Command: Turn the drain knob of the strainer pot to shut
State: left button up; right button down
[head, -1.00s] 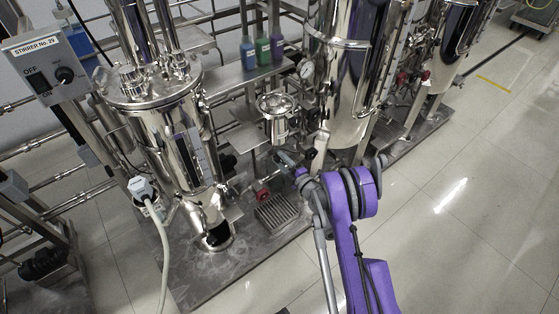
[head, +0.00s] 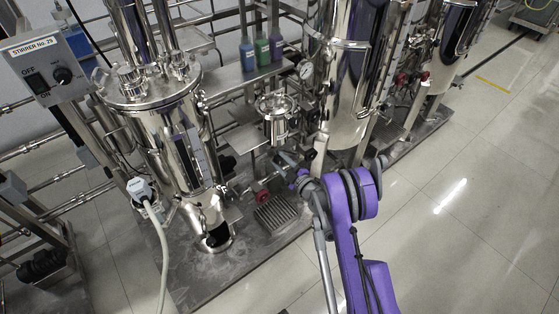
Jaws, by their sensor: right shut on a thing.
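The strainer pot (head: 277,118) is a small shiny steel pot in the middle of the head view, beside the large steel column. My right gripper (head: 283,160) is just below the pot, at the end of the purple arm coming from the lower right. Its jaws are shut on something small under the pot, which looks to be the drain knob. The knob itself is hidden by the fingers, so its turn position cannot be read. My left gripper is not in view.
A red valve handle (head: 262,196) is low on the skid, left of my gripper, above a drain grate (head: 277,213). A stirred vessel (head: 160,130) stands left, bottles (head: 262,52) on a shelf behind. Floor (head: 450,220) at right is clear.

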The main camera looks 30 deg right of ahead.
jog(key=shift+c, duration=2.2)
grip_release()
jog(key=s, duration=1)
jog(key=shift+s+d, duration=0.4)
